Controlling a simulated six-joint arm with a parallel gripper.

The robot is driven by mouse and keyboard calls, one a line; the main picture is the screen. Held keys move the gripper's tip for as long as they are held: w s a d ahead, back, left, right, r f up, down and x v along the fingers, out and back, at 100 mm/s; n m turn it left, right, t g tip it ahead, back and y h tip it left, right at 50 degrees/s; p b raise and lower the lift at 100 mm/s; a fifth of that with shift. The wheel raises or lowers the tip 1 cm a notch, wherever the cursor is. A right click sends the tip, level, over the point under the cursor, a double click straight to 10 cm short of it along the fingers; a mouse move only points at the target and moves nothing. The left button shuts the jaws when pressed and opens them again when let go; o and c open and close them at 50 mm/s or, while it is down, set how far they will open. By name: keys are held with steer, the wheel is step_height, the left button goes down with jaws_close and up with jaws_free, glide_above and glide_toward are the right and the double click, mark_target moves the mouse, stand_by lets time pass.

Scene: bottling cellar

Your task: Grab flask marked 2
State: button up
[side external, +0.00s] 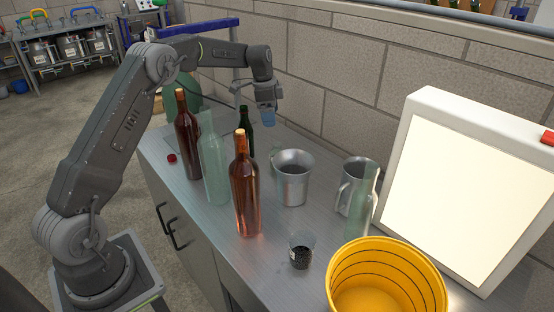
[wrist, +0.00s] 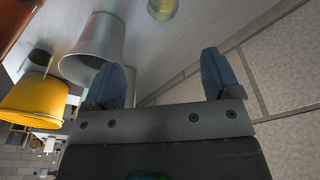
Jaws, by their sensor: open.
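My gripper (side external: 267,116) hangs above the back of the metal bench with its blue fingers, and no object shows between them. In the wrist view my gripper (wrist: 165,70) has its two blue fingers spread apart. I cannot make out a flask marked 2 in either view. A small clear glass vessel (side external: 301,252) with dark contents and a pale label stands near the front of the bench, well away from my gripper; the label is too small to read. A dark green bottle (side external: 247,135) stands near my gripper, a little to its left.
Brown bottles (side external: 246,195) (side external: 187,135) and a pale glass bottle (side external: 213,165) stand at the left. A metal pitcher (side external: 293,185), metal jug (side external: 350,188), yellow bucket (side external: 385,255) and light panel (side external: 465,190) stand to the right. The brick wall (side external: 330,70) is close behind.

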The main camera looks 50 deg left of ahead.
mark_target(278, 149)
steer(key=f, duration=0.5)
steer(key=w+f, duration=0.1)
steer(key=f, duration=0.2)
steer(key=shift+d, duration=0.35)
steer(key=shift+w+d+f, duration=0.1)
steer(key=shift+w+f, duration=0.05)
steer(key=shift+f, duration=0.8)
steer(key=shift+w+d+f, duration=0.1)
steer(key=shift+w+f, duration=0.1)
steer(key=shift+f, duration=0.8)
steer(key=shift+w+d+f, duration=0.1)
steer(key=shift+w+f, duration=0.05)
steer(key=shift+f, duration=0.8)
steer(key=c, duration=1.1)
